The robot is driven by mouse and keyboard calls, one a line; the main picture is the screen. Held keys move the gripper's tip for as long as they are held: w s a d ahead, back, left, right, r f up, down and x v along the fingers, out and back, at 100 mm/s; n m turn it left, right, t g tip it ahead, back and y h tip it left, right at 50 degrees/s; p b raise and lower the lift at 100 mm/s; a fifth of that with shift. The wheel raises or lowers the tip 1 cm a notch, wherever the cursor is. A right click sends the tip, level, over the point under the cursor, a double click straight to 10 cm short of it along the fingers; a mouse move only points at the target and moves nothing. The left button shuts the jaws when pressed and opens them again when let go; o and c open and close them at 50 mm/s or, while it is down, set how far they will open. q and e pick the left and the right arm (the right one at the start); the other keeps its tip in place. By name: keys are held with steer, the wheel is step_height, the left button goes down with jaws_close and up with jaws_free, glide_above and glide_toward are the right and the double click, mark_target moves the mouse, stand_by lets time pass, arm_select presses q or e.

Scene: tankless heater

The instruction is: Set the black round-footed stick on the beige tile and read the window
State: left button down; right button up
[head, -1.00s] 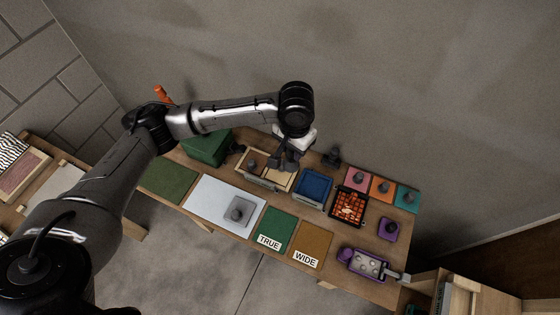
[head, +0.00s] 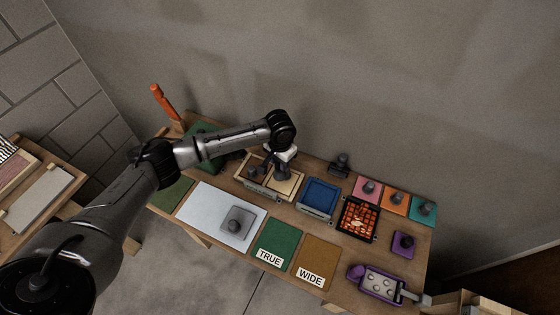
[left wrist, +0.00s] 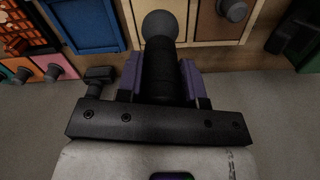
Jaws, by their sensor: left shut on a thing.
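The stick ends in a round grey foot (left wrist: 160,24) that points at one beige panel (left wrist: 202,28). I cannot tell whether the foot touches the panel. The other panel carries a grey knob (left wrist: 233,10). No readable window shows on the stick. My right gripper is not in view.
A blue tray (head: 320,196) and a black tray of orange pieces (head: 358,218) stand to the right. A dark knobbed thing (head: 340,162) stands behind. In front are a white sheet (head: 205,208), a green TRUE mat (head: 277,240) and a brown WIDE mat (head: 318,255).

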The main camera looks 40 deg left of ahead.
mark_target(280, 174)
arm_select(q)
steer(key=shift+r+p, duration=0.25)
steer(key=shift+p, duration=0.65)
step_height(280, 174, down, 5)
steer(key=shift+r+b, duration=0.2)
steer(key=shift+b, duration=0.6)
steer(key=shift+f+b, duration=0.3)
steer(key=shift+f, duration=1.1)
steer(key=shift+p, duration=0.55)
steer(key=shift+f, duration=0.1)
steer(key=shift+f, duration=0.45)
steer(key=shift+r, duration=0.15)
